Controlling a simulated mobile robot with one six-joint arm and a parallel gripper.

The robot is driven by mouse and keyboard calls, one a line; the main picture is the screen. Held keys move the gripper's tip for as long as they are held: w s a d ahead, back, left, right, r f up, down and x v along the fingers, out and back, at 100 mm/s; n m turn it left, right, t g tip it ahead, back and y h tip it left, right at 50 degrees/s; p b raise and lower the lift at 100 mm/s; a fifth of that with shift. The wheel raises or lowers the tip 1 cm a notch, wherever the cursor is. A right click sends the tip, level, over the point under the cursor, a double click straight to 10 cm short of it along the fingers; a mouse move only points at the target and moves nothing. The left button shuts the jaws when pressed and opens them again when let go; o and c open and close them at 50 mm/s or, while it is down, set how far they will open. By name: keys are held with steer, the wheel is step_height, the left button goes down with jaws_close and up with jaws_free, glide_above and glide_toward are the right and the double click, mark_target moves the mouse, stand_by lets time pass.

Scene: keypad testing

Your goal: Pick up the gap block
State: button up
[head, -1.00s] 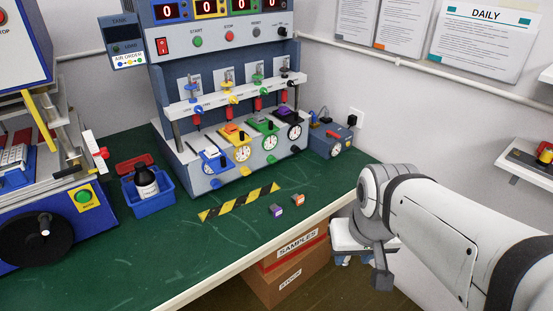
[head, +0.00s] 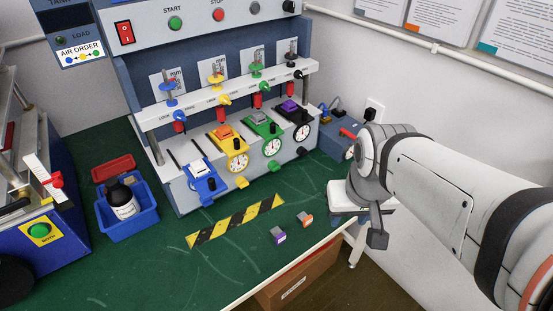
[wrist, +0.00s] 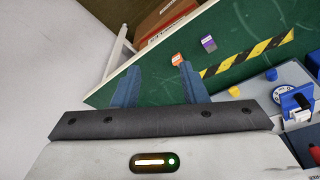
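Two small blocks lie on the green bench top, near its front edge. One is grey with a purple face (head: 279,235); the other is grey with an orange face (head: 305,219). I cannot tell which one is the gap block. In the wrist view the orange-faced block (wrist: 177,59) shows just beyond the right fingertip, and the purple-faced block (wrist: 209,44) is farther right. My gripper (wrist: 160,67) is open, its two blue fingers apart with nothing between them. In the head view my arm is at the right, beyond the bench edge, and the fingers cannot be made out.
A yellow-black striped strip (head: 235,221) lies behind the blocks. The test machine (head: 185,197) with coloured stations stands behind it. A blue bin (head: 127,218) with a dark bottle is at the left. A cardboard box (head: 295,285) is below the bench edge. The bench around the blocks is clear.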

steer(key=shift+o, duration=0.8)
steer(key=shift+w+a+f, duration=0.2)
steer(key=shift+w+f, duration=0.05)
steer(key=shift+o, duration=0.5)
steer(key=w+a+f+n+g+b, duration=0.1)
steer(key=w+a+f+n+b, duration=0.2)
steer(key=w+f, duration=0.4)
steer(key=a+b, duration=0.1)
steer(key=a, duration=0.1)
steer(key=shift+a+n+b, duration=0.3)
steer(key=shift+a, duration=0.1)
steer(key=n+g+b, duration=0.2)
steer(key=n+b, duration=0.1)
glide_above(278, 233)
step_height(278, 233, down, 9)
steer(key=shift+w+a, duration=0.1)
steer(key=shift+a, duration=0.05)
steer(key=shift+a+f, duration=0.1)
steer(key=shift+f, duration=0.3)
steer(key=f+b, duration=0.1)
steer(key=f, duration=0.6)
steer(key=shift+d, duration=0.2)
jaws_close()
